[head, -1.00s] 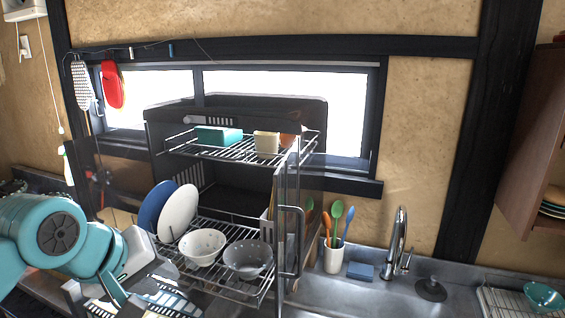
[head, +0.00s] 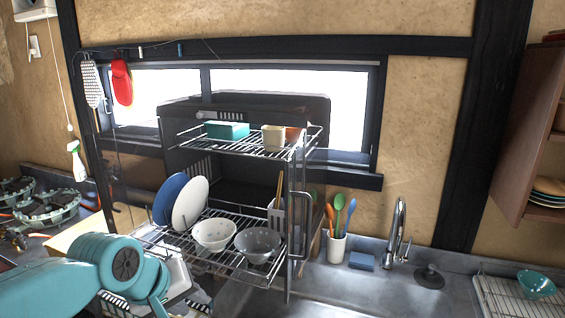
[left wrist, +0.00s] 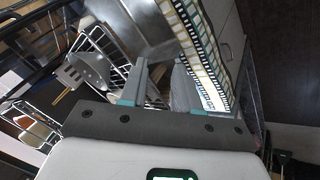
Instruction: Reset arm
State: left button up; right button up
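My teal left arm (head: 85,283) comes in from the lower left of the head view, in front of the dish rack. My left gripper shows in the left wrist view (left wrist: 160,92), with its two fingers apart and nothing seen between them. In the head view its fingers are low and hard to make out. My right arm and gripper are not in view.
A two-tier wire dish rack (head: 190,243) holds a blue plate (head: 166,196), a white plate (head: 190,203) and two bowls. The sink with its faucet (head: 397,235) lies to the right. A utensil cup (head: 336,248) stands behind the sink.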

pick_arm(q)
jog(key=s+d+f+m+g, duration=0.1)
jog(key=d+f, duration=0.1)
jog(key=f, duration=1)
jog(key=s+d+f+m+g, duration=0.1)
jog(key=s+f+g, duration=0.1)
jog(key=f, duration=0.9)
jog(key=s+d+f+m+g+h, duration=0.1)
jog(key=s+d+f+g, duration=0.1)
jog(key=s+f, duration=1.6)
jog(key=shift+s+f+g, duration=0.3)
jog(key=shift+s, duration=0.45)
jog(key=shift+w+d, duration=0.1)
